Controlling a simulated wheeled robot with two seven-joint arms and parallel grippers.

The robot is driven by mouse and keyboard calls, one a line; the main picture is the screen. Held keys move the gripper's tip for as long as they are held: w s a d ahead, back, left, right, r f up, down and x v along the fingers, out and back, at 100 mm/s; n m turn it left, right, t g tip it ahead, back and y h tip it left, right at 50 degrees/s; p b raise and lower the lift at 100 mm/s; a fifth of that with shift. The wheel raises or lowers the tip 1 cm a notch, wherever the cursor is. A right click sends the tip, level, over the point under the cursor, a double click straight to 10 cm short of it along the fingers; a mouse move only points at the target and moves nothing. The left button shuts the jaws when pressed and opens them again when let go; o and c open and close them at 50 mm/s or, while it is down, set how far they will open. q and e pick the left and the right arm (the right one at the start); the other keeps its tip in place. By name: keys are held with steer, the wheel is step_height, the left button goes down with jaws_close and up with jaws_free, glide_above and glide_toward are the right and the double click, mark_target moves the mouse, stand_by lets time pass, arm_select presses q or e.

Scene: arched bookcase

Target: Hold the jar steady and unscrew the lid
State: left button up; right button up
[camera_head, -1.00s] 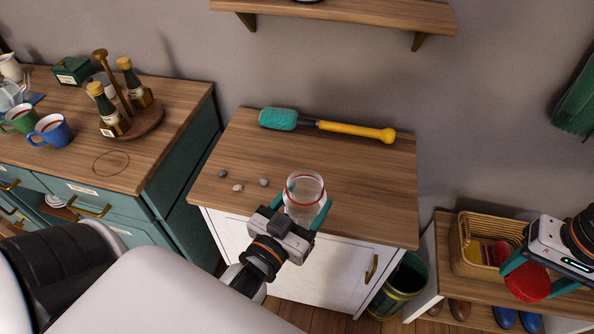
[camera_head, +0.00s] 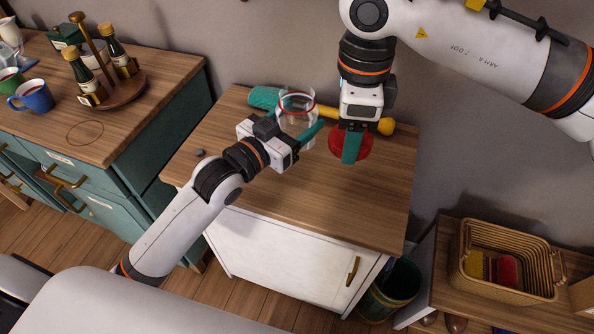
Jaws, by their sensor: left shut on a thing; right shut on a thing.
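The clear glass jar (camera_head: 297,104) with a red ring at its open mouth is upright over the wooden cabinet top, near its back. My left gripper (camera_head: 296,124) is shut on the jar, with teal fingers on its sides. The round red lid (camera_head: 335,142) is off the jar, to its right and apart from it. My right gripper (camera_head: 352,146) points down and is shut on the lid. Its fingers cover part of the lid. I cannot tell whether the lid touches the cabinet top.
A duster with a teal head (camera_head: 264,97) and yellow handle (camera_head: 386,127) lies behind the jar, partly hidden. A small stone (camera_head: 199,153) lies at left. The cabinet top's front (camera_head: 320,205) is clear. A wicker basket (camera_head: 463,280) stands on the bench at right.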

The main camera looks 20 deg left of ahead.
arm_select(q)
steer(key=shift+w+f, duration=0.15)
steer(key=shift+w, duration=0.1)
step_height(320, 180, down, 9)
steer(key=shift+f+b, duration=0.2)
steer(key=shift+b, duration=0.5)
steer(key=shift+f, duration=0.15)
steer(key=o, duration=1.9)
